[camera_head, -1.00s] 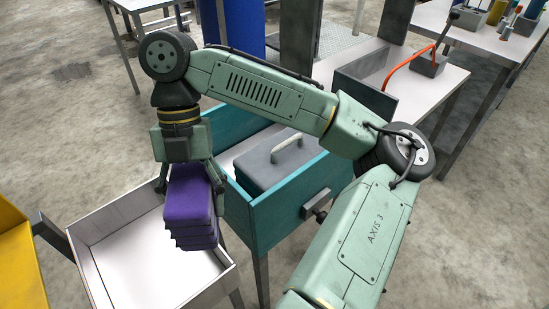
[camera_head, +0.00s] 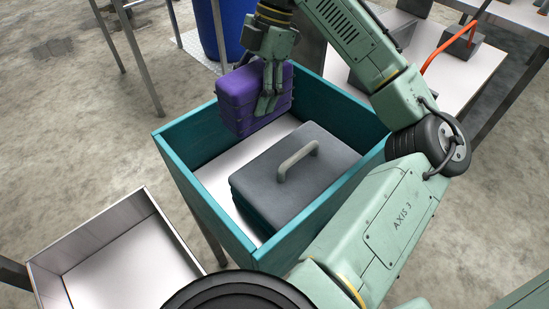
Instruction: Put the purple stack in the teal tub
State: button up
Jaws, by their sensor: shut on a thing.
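The purple stack (camera_head: 237,101) is held by my gripper (camera_head: 268,104), whose fingers are shut on it. The stack is near the far left part of the teal tub (camera_head: 215,222), over its inside. I cannot tell whether its underside touches the tub floor or hangs above it. The teal tub is an open box with a pale floor (camera_head: 217,181). A grey block with a handle (camera_head: 289,182) lies in its right and near part.
An empty white tray (camera_head: 128,262) stands at the lower left, beside the tub. A blue barrel (camera_head: 225,30) is behind the tub. A pale table (camera_head: 470,75) with an orange hose (camera_head: 446,48) is at the right. The tub's left floor is clear.

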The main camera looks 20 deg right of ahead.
notch_tip(320, 180, down, 10)
jog(key=shift+r, duration=0.15)
dwell(0.3)
jog(key=shift+f, duration=0.6)
jog(key=o, duration=1.7)
jog(key=shift+s, duration=0.1)
send_near(255, 127)
jog(key=w, duration=0.1)
jog(key=w+d+f, duration=0.1)
jog(key=w, duration=0.1)
jog(key=w+f, duration=0.1)
jog(key=shift+w+d+f, duration=0.15)
jog(key=shift+d, duration=0.2)
